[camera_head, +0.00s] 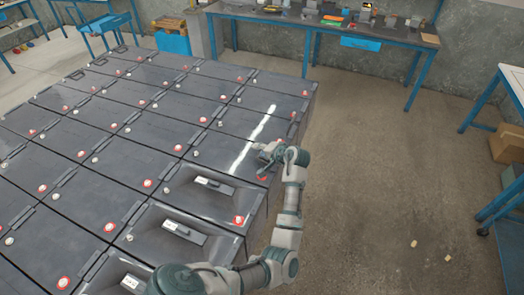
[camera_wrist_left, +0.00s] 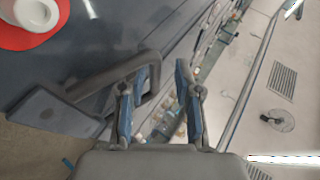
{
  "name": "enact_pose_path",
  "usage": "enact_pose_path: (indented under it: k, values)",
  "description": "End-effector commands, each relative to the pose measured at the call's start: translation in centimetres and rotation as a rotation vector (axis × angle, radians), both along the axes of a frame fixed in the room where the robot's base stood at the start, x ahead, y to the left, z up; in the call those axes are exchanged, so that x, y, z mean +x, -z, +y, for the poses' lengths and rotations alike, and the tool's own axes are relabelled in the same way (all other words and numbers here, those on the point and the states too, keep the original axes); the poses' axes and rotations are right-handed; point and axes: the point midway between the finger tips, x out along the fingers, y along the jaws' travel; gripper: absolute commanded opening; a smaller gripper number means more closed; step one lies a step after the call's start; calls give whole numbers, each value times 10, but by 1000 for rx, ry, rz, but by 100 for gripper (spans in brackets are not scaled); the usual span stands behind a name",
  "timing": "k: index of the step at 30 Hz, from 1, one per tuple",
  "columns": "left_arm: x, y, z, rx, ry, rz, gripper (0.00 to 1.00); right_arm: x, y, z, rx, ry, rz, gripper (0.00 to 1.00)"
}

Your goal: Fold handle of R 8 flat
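A dark grey loop handle (camera_wrist_left: 112,78) stands out from a battery in the left wrist view. My left gripper (camera_wrist_left: 160,72) is open there, with one finger overlapping the handle's outer bend; contact cannot be told. In the head view, my left gripper (camera_head: 267,154) is at the right end of a dark battery (camera_head: 215,150), close to its edge. The handle is hard to make out in that view. A white terminal on a red disc (camera_wrist_left: 30,15) shows at the wrist view's upper left. No R 8 marking is readable. My right gripper is not in view.
Rows of dark batteries (camera_head: 120,135) with red-ringed terminals fill the left. Some near ones bear white labels (camera_head: 178,227). Open concrete floor (camera_head: 370,180) lies to the right. A blue-legged workbench (camera_head: 325,28) stands at the back.

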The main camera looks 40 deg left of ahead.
Motion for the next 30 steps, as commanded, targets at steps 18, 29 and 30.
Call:
enact_pose_path:
  k: [18, 29, 30]
  values:
    - [-5, -28, -50, -3, 7, -4, 36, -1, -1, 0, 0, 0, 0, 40]
    - [-13, -59, -98, -1, 3, -2, 36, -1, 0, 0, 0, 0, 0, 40]
    - [-14, -60, -100, -2, 2, -1, 36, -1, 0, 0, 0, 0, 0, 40]
